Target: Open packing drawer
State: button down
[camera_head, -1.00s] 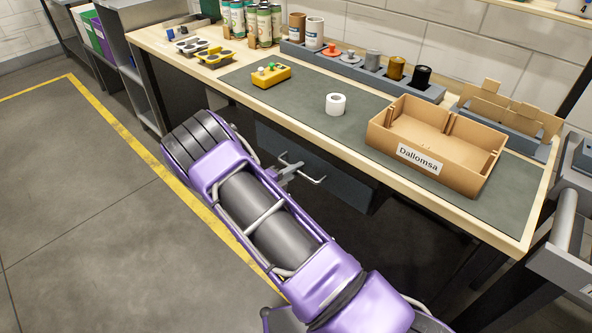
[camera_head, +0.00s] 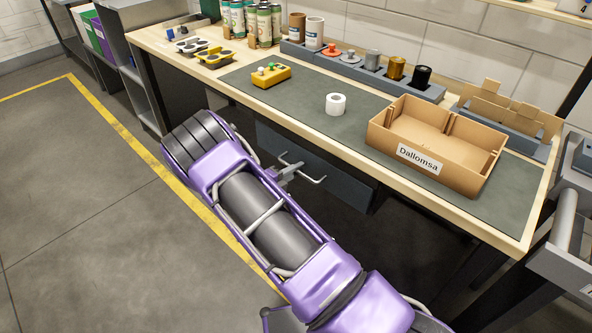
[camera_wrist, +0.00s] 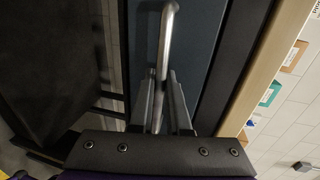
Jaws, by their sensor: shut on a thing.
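The packing drawer (camera_head: 345,186) shows as a dark blue-grey front panel under the front edge of the workbench; no drawer interior shows. Its metal bar handle (camera_head: 317,180) stands out from the panel. My gripper (camera_head: 290,171) is at the handle, with its fingers around the bar. In the wrist view, the handle (camera_wrist: 168,35) runs down between the two fingers of my gripper (camera_wrist: 162,95), which are shut on it. The drawer front (camera_wrist: 200,50) lies behind. My purple arm hides part of the area below.
The workbench (camera_head: 452,228) bears an open cardboard box (camera_head: 390,146), a white roll (camera_head: 335,104), a yellow control box (camera_head: 270,76) and several cans at the back. A grey shelf unit (camera_head: 128,60) stands left. The floor (camera_head: 75,210) on the left is clear.

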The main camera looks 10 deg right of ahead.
jog(key=shift+a, duration=0.1)
jog(key=f+v, duration=0.2)
jog(key=v, duration=0.9)
jog(key=f+p+v, duration=0.1)
jog(key=f+v, duration=0.2)
jog(key=v, duration=0.9)
jog(key=shift+s+a, duration=0.45)
jog(key=shift+a, duration=0.05)
jog(key=shift+r, duration=0.1)
jog(key=c, duration=0.9)
grip_release()
jog(key=shift+a, duration=0.1)
jog(key=v, duration=1.7)
jog(key=shift+s+a, duration=0.1)
jog(key=shift+a, duration=0.05)
